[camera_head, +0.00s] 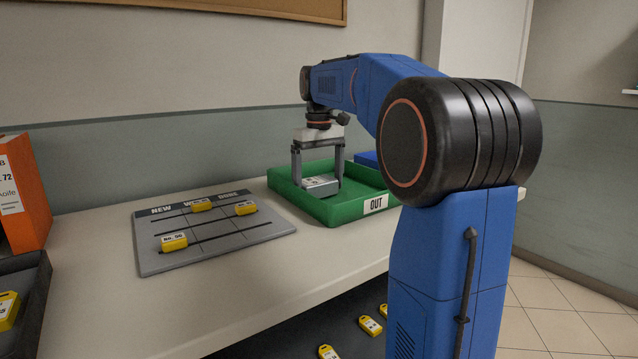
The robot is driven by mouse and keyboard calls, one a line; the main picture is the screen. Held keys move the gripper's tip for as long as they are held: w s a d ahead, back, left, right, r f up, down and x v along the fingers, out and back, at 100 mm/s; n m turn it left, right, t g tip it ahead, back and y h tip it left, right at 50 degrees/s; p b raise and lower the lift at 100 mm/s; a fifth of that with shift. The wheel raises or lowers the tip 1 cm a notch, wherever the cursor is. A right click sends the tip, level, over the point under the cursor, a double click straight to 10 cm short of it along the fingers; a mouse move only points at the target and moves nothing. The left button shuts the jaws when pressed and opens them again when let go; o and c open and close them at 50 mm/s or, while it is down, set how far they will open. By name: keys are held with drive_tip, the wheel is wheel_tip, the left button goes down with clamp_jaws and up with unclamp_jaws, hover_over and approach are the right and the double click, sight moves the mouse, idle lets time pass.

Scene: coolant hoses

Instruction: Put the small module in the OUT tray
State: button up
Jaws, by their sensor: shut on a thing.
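The small module (321,186) is a flat grey block with a pale top, inside the green OUT tray (318,209). My gripper (318,181) points down into the tray, its two fingers on either side of the module and shut on it. The module is low in the tray, near its left side. I cannot tell whether it touches the tray floor. The tray's white OUT label (375,204) faces the front. My arm hides the tray's right end.
A grey board (214,232) with NEW and DONE headings and yellow tags lies left of the tray. An orange binder (24,190) stands at far left. A blue object (367,158) shows behind the tray. More yellow tags (370,325) lie below the counter edge.

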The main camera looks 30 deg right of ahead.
sight(319, 180)
drive_tip(key=shift+f, duration=0.2)
drive_tip(key=o, duration=1.1)
drive_tip(key=shift+f, duration=0.1)
wheel_tip(319, 180, up, 12)
drive_tip(key=shift+r, duration=0.15)
